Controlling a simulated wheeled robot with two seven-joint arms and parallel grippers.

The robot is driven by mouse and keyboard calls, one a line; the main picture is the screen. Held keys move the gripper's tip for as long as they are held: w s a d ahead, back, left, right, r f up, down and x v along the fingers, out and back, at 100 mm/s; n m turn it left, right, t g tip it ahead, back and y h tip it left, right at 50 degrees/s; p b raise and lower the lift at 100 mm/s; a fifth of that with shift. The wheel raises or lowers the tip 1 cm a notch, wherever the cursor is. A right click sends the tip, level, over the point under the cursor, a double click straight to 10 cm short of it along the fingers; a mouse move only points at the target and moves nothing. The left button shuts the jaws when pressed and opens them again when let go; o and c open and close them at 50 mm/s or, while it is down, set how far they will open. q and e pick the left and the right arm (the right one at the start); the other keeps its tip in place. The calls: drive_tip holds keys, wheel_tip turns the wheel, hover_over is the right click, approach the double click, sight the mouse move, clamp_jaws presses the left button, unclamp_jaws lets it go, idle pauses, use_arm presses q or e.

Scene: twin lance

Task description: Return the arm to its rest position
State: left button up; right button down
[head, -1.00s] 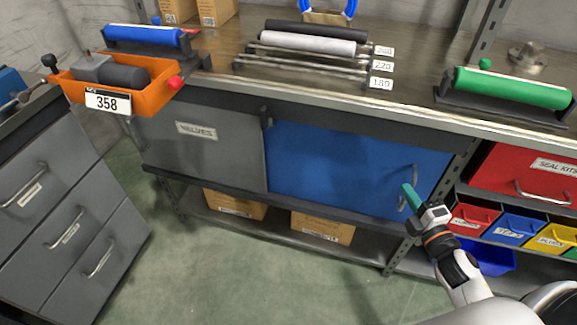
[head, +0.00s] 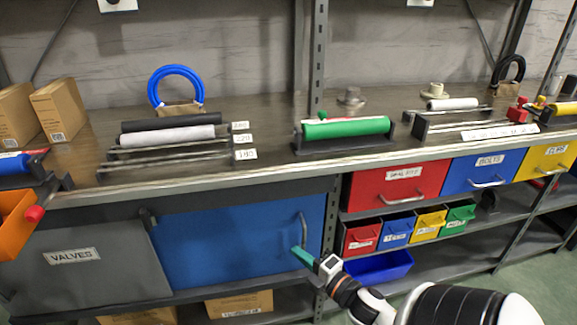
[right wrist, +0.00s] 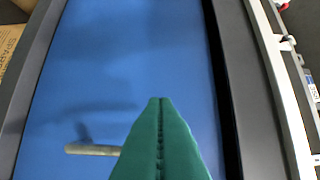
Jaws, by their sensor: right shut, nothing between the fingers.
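My right gripper (head: 303,257) has teal fingers and is in front of the right part of the blue cabinet door (head: 225,245), below the door's upright handle (head: 304,228). In the right wrist view the two teal fingers (right wrist: 160,110) are pressed together with nothing between them. The blue door (right wrist: 130,50) fills most of that view, with its handle (right wrist: 92,150) left of the fingers. The fingers look apart from the handle. My right arm comes in from the lower right. My left gripper is not in view.
A workbench (head: 270,120) runs above the doors. It carries a green roller (head: 345,129), a rack with a white roller (head: 168,136) and a blue hose coil (head: 176,75). Red (head: 398,184) and blue drawers (head: 485,171) and small bins sit right of the gripper. An orange bin (head: 15,225) is at the left edge.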

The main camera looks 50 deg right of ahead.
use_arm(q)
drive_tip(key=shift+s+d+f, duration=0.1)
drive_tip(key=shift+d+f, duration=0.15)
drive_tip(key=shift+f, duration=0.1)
use_arm(e)
drive_tip(key=s, duration=0.6)
drive_tip(key=shift+f, duration=0.1)
